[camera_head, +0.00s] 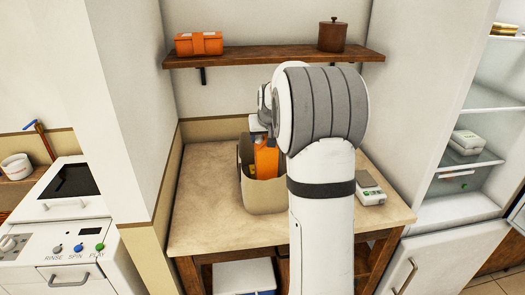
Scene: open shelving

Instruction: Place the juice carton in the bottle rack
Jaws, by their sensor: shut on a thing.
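An orange carton (266,160), which looks like the juice carton, stands roughly upright inside a beige open-topped container (268,196) on the wooden table. Its lower part is hidden by the container's front wall. My gripper (261,133) is at the carton's top and shut on it. The fingers are small and partly hidden by my own arm, which covers the right side of the carton. I see nothing that is clearly a bottle rack. An open refrigerator (472,150) with shelves stands at the right.
The table (205,220) is clear left of the container. A grey-white device (370,190) lies on its right. Above, a wall shelf (270,58) holds an orange box (199,44) and a brown pot (332,36). A white washing machine (70,245) stands left.

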